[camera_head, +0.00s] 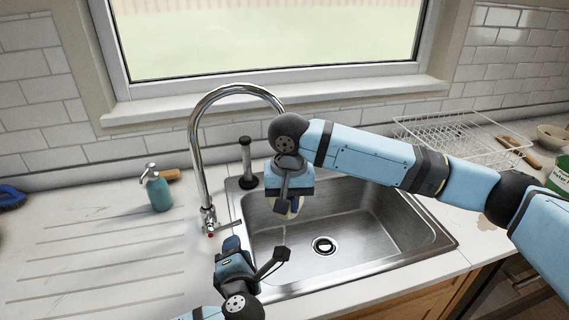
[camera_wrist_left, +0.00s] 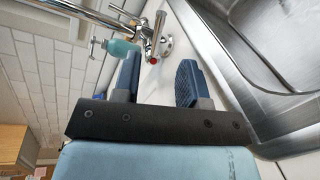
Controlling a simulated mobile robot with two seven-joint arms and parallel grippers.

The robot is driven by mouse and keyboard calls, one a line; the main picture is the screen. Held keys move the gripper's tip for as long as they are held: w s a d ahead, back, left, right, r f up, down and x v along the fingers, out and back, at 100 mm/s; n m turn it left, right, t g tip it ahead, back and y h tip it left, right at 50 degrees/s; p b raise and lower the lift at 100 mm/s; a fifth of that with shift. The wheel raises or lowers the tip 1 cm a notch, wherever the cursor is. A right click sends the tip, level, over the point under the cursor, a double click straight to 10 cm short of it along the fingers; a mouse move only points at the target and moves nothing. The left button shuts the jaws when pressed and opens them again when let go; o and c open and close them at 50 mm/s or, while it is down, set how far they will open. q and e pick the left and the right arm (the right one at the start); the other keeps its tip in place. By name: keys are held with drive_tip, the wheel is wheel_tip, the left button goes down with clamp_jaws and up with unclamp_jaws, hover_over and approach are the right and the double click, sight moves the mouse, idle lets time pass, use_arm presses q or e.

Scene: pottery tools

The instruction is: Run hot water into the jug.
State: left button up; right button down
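The chrome tap (camera_head: 197,150) stands at the sink's left rim, its spout arching right over the sink. Its base, with a red mark and a lever, shows in the left wrist view (camera_wrist_left: 153,50). My left gripper (camera_head: 233,243) is open, its fingers pointing at the tap base; in the left wrist view (camera_wrist_left: 157,75) the red mark shows between the fingers, with nothing held. My right gripper (camera_head: 292,203) points down over the sink below the spout. A pale rounded piece, apparently the jug (camera_head: 281,208), shows at its fingers; most of it is hidden.
The steel sink (camera_head: 375,235) has a bare floor and drain. A white wire rack (camera_head: 450,138) is at right. The left worktop is mostly clear.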

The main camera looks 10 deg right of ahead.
sight(234, 223)
use_arm(q)
drive_tip(key=n, duration=0.1)
drive_tip(key=w+n, duration=0.1)
drive_tip(key=shift+r+n+g, duration=0.25)
drive_tip(key=shift+n+g, duration=0.05)
drive_tip(key=w+r+n+g, duration=0.1)
drive_tip(key=w+n+g, duration=0.15)
drive_tip(key=n, duration=0.85)
drive_tip(key=w+r+n+g+y, duration=0.1)
drive_tip(key=n+g, duration=0.3)
drive_tip(key=n, duration=0.6)
drive_tip(key=w+r+n+g, duration=0.1)
drive_tip(key=w+n+g, duration=0.15)
drive_tip(key=n, duration=0.85)
drive_tip(key=x, duration=0.6)
drive_tip(key=shift+d+f, duration=0.1)
drive_tip(key=shift+f, duration=0.2)
clamp_jaws()
